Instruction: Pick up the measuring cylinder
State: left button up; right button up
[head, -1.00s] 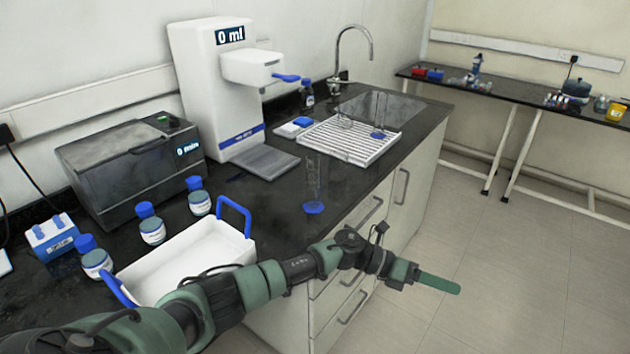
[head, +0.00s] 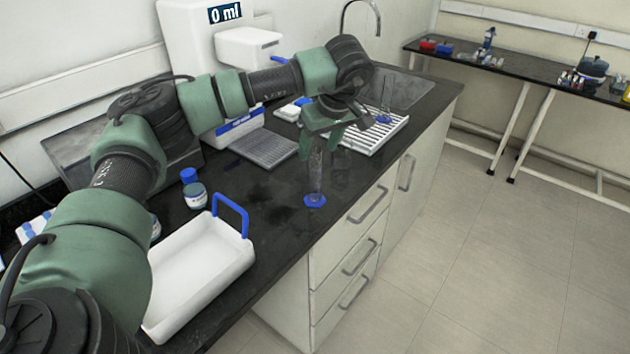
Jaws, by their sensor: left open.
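A clear measuring cylinder (head: 316,178) with a blue base stands upright on the black worktop near its front edge. My left gripper (head: 321,147) is open and points down at the top of this cylinder. Its green fingers appear on either side of the upper part; I cannot tell whether they touch it. The gripper hides the cylinder's rim. Another clear cylinder with a blue base (head: 384,119) stands on the white drying rack (head: 362,142) behind. My right gripper is not in view.
A white tray (head: 198,275) with blue handles lies at the front left, with a blue-capped bottle (head: 195,194) beside it. A white dispenser reading 0 ml (head: 195,35) stands behind my arm. The worktop between tray and cylinder is clear.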

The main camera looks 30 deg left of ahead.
aim_at(315, 155)
pick_arm(q)
jog(key=p+x, duration=0.1)
jog(key=x, duration=0.2)
jog(key=shift+a+f, duration=0.3)
jog(key=shift+a, duration=0.05)
jog(key=shift+w+f, duration=0.15)
jog(key=shift+f, duration=0.2)
grip_shut()
jog(key=shift+r, duration=0.15)
